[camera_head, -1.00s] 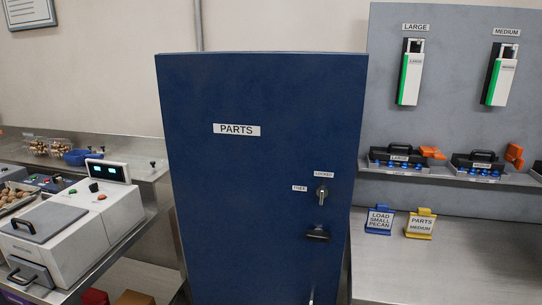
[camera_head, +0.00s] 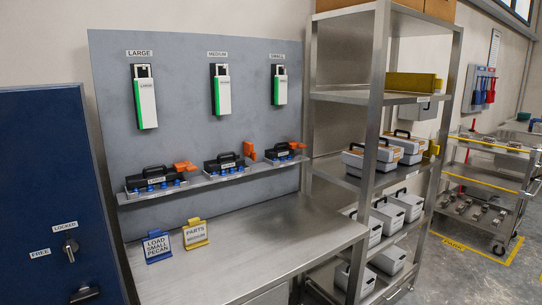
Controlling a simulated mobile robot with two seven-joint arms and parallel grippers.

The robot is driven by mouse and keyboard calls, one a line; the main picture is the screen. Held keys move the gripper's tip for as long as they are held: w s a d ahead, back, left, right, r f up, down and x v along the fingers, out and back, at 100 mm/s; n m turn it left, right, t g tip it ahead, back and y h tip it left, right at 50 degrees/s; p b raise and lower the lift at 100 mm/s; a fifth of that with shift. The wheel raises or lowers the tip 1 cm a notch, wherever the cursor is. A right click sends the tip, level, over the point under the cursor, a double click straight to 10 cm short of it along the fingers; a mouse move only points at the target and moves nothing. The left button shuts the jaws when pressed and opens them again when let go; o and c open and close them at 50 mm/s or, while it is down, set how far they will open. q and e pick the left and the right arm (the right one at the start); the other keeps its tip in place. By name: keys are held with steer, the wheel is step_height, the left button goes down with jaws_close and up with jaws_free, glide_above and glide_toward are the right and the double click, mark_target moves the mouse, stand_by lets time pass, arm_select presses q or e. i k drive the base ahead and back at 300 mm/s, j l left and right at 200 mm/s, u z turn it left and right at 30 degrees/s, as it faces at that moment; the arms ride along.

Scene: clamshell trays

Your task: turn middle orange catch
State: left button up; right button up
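The middle orange catch (camera_head: 250,152) stands upright at the right end of the black tray marked medium (camera_head: 225,164), on the narrow wall shelf. Another orange catch (camera_head: 184,167) points sideways at the right of the large tray (camera_head: 152,180). A third orange catch (camera_head: 297,146) is at the right of the small tray (camera_head: 280,154) and also appears to point sideways. The trays have dark handles and blue parts at the front. Neither of my grippers is in view.
A steel bench (camera_head: 250,243) below holds a blue sign (camera_head: 157,247) and a yellow sign (camera_head: 195,234); its right part is clear. The blue parts cabinet (camera_head: 45,170) stands left. A steel rack (camera_head: 372,140) with grey cases is right. White-green dispensers hang above.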

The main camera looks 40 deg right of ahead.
mark_target(248, 151)
steer(key=z, duration=1.05)
steer(key=i, duration=0.05)
